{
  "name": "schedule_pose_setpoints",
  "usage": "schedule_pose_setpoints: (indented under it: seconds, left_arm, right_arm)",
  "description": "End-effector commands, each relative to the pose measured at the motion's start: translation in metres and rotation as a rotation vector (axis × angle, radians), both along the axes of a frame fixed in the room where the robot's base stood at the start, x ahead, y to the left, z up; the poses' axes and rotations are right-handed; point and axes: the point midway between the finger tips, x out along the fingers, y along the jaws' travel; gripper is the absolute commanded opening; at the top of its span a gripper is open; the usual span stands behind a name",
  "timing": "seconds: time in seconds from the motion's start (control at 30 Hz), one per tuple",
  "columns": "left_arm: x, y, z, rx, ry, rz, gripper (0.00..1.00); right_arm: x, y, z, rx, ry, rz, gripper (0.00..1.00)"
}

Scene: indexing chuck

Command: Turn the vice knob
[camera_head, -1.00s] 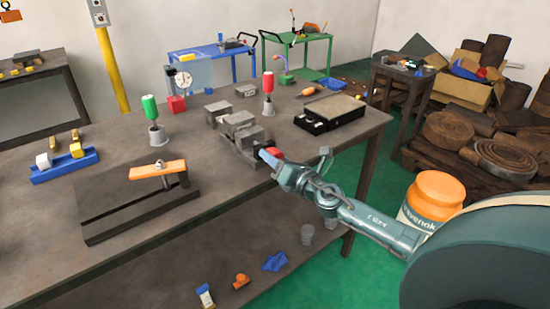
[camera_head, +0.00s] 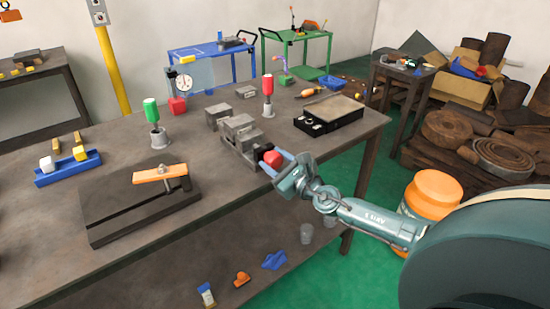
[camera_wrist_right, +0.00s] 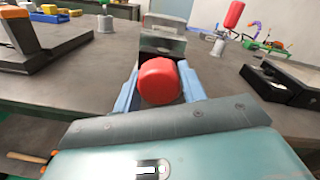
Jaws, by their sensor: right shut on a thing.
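The red vice knob (camera_head: 272,158) is at the front end of the grey metal vice (camera_head: 240,136) on the workbench. In the right wrist view the knob (camera_wrist_right: 159,81) sits between the two blue fingers, with the vice (camera_wrist_right: 163,38) behind it. My right gripper (camera_head: 277,162) reaches in from the right at the bench's front edge and is shut on the knob. The gripper (camera_wrist_right: 159,90) also shows in the right wrist view. My left gripper is not in view.
A black open case (camera_head: 329,115) lies right of the vice. A red-handled tool (camera_head: 268,88) stands behind it and a green-handled one (camera_head: 152,112) to the left. A dark plate with an orange bar (camera_head: 160,173) lies at the front left of the bench (camera_head: 50,235).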

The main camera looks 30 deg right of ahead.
Motion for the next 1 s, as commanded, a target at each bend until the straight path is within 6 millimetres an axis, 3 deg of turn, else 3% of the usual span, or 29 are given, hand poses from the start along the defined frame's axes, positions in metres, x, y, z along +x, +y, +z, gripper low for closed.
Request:
schedule_pose_setpoints:
  seconds: [1.0]
  left_arm:
    - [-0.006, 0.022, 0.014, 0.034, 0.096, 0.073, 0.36]
  right_arm:
    - [0.000, -0.001, 0.004, -0.964, -0.074, 0.000, 0.18]
